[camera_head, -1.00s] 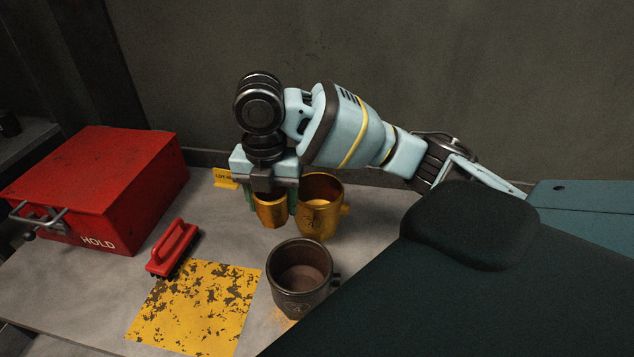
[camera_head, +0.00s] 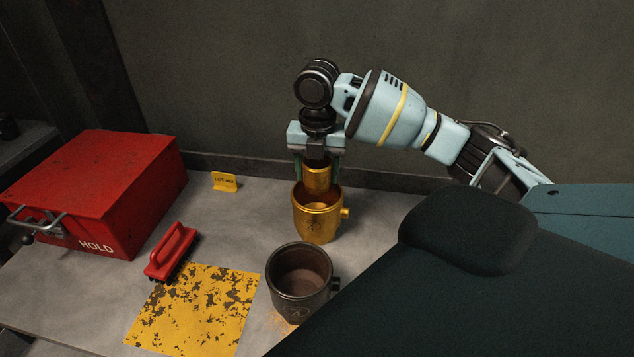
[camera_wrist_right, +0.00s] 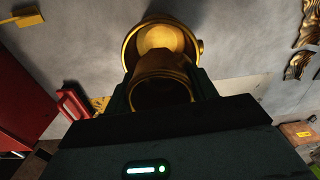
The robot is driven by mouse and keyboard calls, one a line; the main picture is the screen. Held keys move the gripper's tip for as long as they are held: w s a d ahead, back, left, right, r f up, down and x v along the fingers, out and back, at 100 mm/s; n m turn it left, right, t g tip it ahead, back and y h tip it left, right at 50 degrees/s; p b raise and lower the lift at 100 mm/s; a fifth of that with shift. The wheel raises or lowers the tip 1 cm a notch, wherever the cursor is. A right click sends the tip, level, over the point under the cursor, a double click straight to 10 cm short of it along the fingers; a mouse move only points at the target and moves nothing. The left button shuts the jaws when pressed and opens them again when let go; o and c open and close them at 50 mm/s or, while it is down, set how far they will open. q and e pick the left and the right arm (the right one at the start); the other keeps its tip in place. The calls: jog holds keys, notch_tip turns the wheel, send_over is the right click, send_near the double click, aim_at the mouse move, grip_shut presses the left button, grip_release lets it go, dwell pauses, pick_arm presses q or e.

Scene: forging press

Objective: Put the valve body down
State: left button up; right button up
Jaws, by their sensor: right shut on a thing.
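My right gripper (camera_head: 319,170) points down and is shut on a small gold cup-shaped piece, which I take to be the valve body (camera_head: 318,180). It also shows between the fingers in the right wrist view (camera_wrist_right: 162,92). The piece is upright over the mouth of a larger gold cup (camera_head: 318,222) with a side stub. Its lower end overlaps the cup's opening in both views; I cannot tell whether it is inside the rim or just above. The larger cup also shows in the right wrist view (camera_wrist_right: 130,48). My left gripper is not in view.
A dark cup (camera_head: 300,290) stands nearer on the grey table. A worn yellow mat (camera_head: 195,310), a red brush (camera_head: 172,250), a red HOLD box (camera_head: 95,190) and a small yellow tag (camera_head: 225,182) are to the left. The table between tag and brush is bare.

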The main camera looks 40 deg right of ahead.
aim_at(317, 186)
jog(key=shift+f, duration=1.65)
jog(key=shift+f, duration=0.6)
jog(key=o, duration=1)
notch_tip(317, 186, up, 13)
jog(key=p, duration=0.1)
jog(key=shift+a, duration=0.1)
